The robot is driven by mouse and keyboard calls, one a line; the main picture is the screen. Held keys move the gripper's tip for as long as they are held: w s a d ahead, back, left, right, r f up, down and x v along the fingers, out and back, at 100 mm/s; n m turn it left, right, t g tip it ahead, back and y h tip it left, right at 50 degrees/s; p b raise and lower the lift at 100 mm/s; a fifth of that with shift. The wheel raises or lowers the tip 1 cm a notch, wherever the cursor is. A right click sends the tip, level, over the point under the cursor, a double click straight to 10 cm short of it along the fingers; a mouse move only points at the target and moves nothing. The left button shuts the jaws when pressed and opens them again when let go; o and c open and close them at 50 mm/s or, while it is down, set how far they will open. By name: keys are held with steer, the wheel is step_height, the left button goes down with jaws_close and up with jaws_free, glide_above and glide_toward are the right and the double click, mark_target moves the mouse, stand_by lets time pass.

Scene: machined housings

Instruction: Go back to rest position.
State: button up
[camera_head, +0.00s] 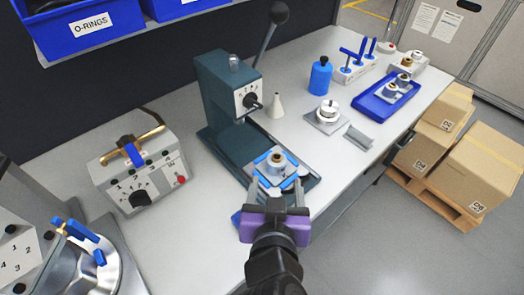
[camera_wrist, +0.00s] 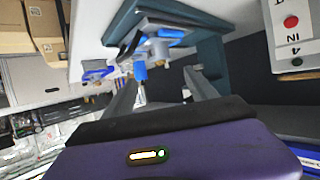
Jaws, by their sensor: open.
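My gripper (camera_head: 276,190) is open, with its two fingers pointing at the base of the green press (camera_head: 222,90). A machined housing (camera_head: 279,166) with a brass-coloured insert sits in a blue-edged holder on the press base, just beyond the fingertips. In the head view I cannot tell whether the fingers touch the holder. In the wrist view my gripper (camera_wrist: 165,85) shows its fingers spread with nothing clamped between them, and the press base (camera_wrist: 175,22) is above them in the picture.
A control box (camera_head: 140,170) with a dial stands left of the press. A blue bottle (camera_head: 320,76), a white cone (camera_head: 275,106), a grey fixture (camera_head: 326,116) and a blue tray (camera_head: 364,108) with housings are to the right. Cardboard boxes (camera_head: 484,170) stand on a pallet beyond the table edge.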

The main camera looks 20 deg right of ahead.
steer(key=w+a+r+n+t+y, duration=0.1)
steer(key=a+r+n+t+y, duration=0.1)
steer(key=a+n+t+y, duration=0.4)
steer(key=s+d+f+g, duration=0.1)
steer(key=s+d+f, duration=0.1)
steer(key=s, duration=0.6)
steer(key=s+d+f+g, duration=0.1)
steer(key=s+d+f, duration=0.1)
steer(key=s+d, duration=0.3)
steer(key=s+d+f+g, duration=0.1)
steer(key=s+d, duration=0.3)
steer(key=s, duration=0.9)
steer(key=shift+f+m, duration=0.3)
steer(key=shift+f, duration=0.3)
steer(key=shift+w, duration=0.1)
steer(key=shift+c, duration=0.3)
